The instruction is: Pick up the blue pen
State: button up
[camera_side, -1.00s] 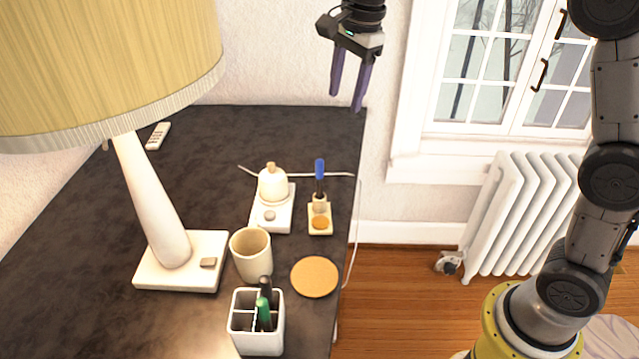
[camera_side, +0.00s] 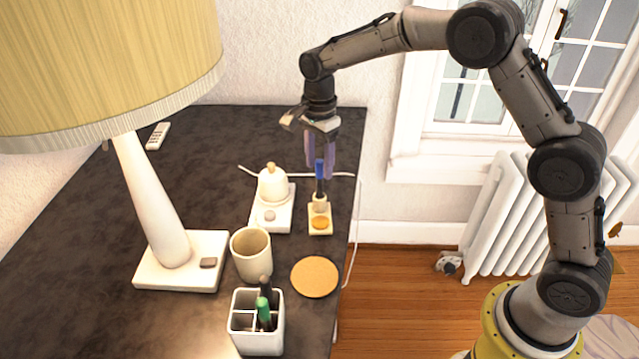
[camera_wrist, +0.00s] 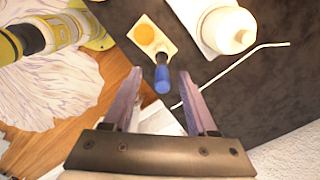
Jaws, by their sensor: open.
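The blue pen (camera_side: 320,171) stands upright in a small holder (camera_side: 320,204) on a cream base near the right edge of the dark table. My gripper (camera_side: 320,175) is open above the holder, with its purple fingers on either side of the pen's blue top in the side view. In the wrist view the blue pen (camera_wrist: 163,78) shows between and just beyond the fingertips of my gripper (camera_wrist: 160,76). I cannot tell whether either finger touches it.
A cream kettle-like pot (camera_side: 273,186) on a white base stands close left of the holder. A beige cup (camera_side: 251,254), a round cork coaster (camera_side: 315,277) and a white divided organizer (camera_side: 257,335) with pens are nearer. A large lamp (camera_side: 155,205) stands left. A thin cable (camera_side: 342,174) runs behind.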

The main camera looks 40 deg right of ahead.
aim_at(320, 177)
jog(key=shift+w+d+f, duration=0.1)
jog(key=shift+f, duration=1.3)
jog(key=shift+w+d+f, duration=0.1)
jog(key=shift+f, duration=1.25)
grip_shut()
